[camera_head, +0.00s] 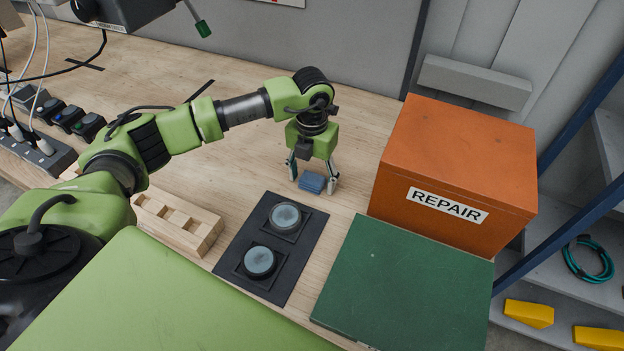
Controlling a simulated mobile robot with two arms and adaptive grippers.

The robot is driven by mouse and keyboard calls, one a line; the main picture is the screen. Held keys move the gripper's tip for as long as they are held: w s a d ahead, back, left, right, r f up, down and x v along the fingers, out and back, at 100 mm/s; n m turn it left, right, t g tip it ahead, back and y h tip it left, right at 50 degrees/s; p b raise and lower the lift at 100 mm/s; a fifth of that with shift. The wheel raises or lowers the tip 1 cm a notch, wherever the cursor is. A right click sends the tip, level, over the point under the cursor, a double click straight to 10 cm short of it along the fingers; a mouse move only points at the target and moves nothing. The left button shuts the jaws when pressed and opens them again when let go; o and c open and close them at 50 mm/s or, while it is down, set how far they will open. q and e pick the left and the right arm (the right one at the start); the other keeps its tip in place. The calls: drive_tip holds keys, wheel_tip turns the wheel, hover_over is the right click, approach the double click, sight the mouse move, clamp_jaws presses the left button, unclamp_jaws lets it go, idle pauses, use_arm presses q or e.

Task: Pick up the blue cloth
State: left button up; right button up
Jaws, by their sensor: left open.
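The blue cloth (312,182) is a small, folded-looking block on the wooden table, just behind the black pad. My left gripper (313,184) points down over it with its fingers apart, one on each side of the cloth. The gripper is open. Whether either finger touches the cloth is too small to tell. My right gripper is not in the head view.
A black pad (240,246) with two round grey discs lies in front of the cloth. An orange REPAIR box (455,170) stands close on the right, with a green board (405,290) before it. A slotted wooden block (178,222) sits left. Table behind the gripper is mostly clear.

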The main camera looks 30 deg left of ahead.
sight(312, 178)
use_arm(q)
drive_tip(key=c, duration=1)
drive_tip(key=shift+r, duration=0.1)
drive_tip(key=shift+r, duration=0.45)
wheel_tip(312, 178, up, 2)
drive_tip(key=shift+w+r+b, duration=0.1)
drive_tip(key=shift+b, duration=0.4)
drive_tip(key=s+r+b, duration=0.1)
drive_tip(key=s+r, duration=0.2)
drive_tip(key=s, duration=0.1)
drive_tip(key=s+r+b, duration=0.2)
drive_tip(key=s+r, duration=0.1)
drive_tip(key=s, duration=0.2)
drive_tip(key=s+r+b, duration=0.1)
drive_tip(key=s+r, duration=0.2)
drive_tip(key=s, duration=0.2)
drive_tip(key=shift+s+d+r+b, duration=0.1)
drive_tip(key=shift+d+r+b, duration=0.2)
drive_tip(key=shift+d+r, duration=0.1)
drive_tip(key=shift+c, duration=0.3)
